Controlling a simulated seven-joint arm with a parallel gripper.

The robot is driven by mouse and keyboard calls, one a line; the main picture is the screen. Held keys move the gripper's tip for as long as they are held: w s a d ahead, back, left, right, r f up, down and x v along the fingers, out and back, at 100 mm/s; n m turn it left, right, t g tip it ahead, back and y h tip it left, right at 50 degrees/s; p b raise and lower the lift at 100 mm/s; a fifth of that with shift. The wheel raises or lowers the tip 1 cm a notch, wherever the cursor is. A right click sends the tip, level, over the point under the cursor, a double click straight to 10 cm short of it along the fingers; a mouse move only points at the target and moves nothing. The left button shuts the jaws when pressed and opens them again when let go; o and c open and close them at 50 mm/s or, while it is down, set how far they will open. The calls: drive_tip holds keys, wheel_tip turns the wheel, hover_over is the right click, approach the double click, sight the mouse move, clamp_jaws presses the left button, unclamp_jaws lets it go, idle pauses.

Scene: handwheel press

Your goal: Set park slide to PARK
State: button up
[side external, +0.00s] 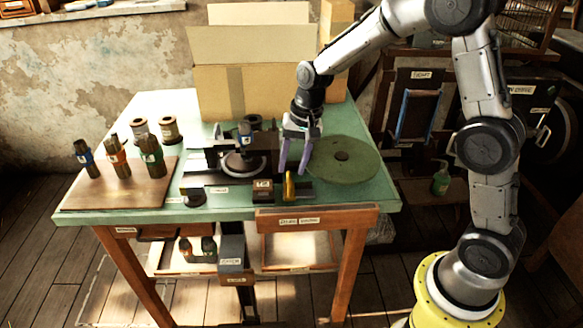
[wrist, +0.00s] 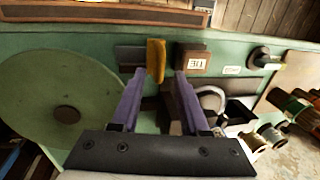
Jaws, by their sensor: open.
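A yellow upright tab (side external: 289,187) stands on a dark rail at the front of the green press table, and I take it for the park slide's handle. It also shows in the wrist view (wrist: 156,60), beyond and between my fingertips. No PARK lettering is readable. My gripper (side external: 292,171) points down with its purple fingers apart, above and behind the tab. In the wrist view my gripper (wrist: 160,73) is open with nothing held. I cannot tell whether the fingers touch the tab.
A brown block with a label (side external: 263,190) stands just left of the tab. A round green disc (side external: 342,160) lies to the right. The press (side external: 245,160) is close on the left. Colour-banded posts stand on a wooden board (side external: 110,193) at far left. A cardboard box (side external: 222,92) stands behind.

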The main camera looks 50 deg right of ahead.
drive_tip(key=shift+w+a+f, duration=0.1)
drive_tip(key=shift+f, duration=0.65)
drive_tip(key=shift+c, duration=0.3)
clamp_jaws()
idle(0.7)
